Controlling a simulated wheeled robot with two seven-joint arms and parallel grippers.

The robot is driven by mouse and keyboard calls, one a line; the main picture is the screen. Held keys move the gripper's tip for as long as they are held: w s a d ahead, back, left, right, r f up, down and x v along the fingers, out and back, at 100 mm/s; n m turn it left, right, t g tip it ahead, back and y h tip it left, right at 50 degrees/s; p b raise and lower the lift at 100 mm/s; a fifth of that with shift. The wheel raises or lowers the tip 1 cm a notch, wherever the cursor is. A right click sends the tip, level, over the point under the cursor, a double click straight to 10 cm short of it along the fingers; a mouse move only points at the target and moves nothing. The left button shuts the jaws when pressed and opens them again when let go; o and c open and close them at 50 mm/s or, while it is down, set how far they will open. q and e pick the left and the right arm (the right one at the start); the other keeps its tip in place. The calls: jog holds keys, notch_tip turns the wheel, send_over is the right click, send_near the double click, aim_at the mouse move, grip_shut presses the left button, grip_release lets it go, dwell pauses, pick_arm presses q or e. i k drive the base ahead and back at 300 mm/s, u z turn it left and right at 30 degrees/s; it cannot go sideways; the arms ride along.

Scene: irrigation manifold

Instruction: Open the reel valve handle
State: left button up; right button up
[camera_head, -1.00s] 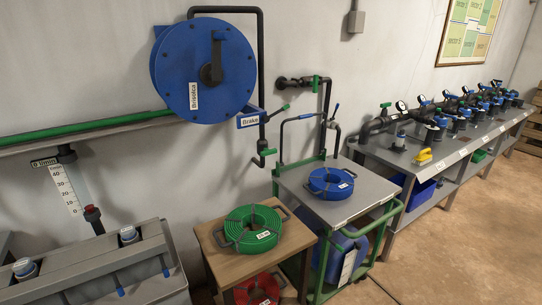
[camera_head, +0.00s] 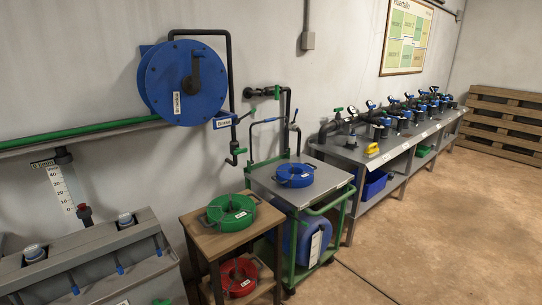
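The blue hose reel (camera_head: 183,82) hangs on the wall at the upper left, with a black crank on its face and a small "Brake" label plate (camera_head: 222,123) below it. A black pipe runs over the reel and down its right side. At the pipe's lower end is a small valve with a green handle (camera_head: 239,151). Another green handle (camera_head: 277,92) sits on the wall pipe to the right. I cannot tell which handle belongs to the reel valve, or its exact setting. Neither of my grippers is in view.
A wooden stand (camera_head: 226,241) with green and red hose coils and a green-framed cart (camera_head: 276,188) with a blue coil stand below the reel. A grey tank unit (camera_head: 88,262) is at the lower left. A long manifold bench (camera_head: 350,153) lines the wall. The floor at right is clear.

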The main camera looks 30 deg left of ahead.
aim_at(238, 151)
jog(key=z, duration=0.5)
jog(key=i, duration=1.2)
jog(key=z, duration=0.25)
jog(key=i, duration=1.15)
jog(key=u, duration=0.3)
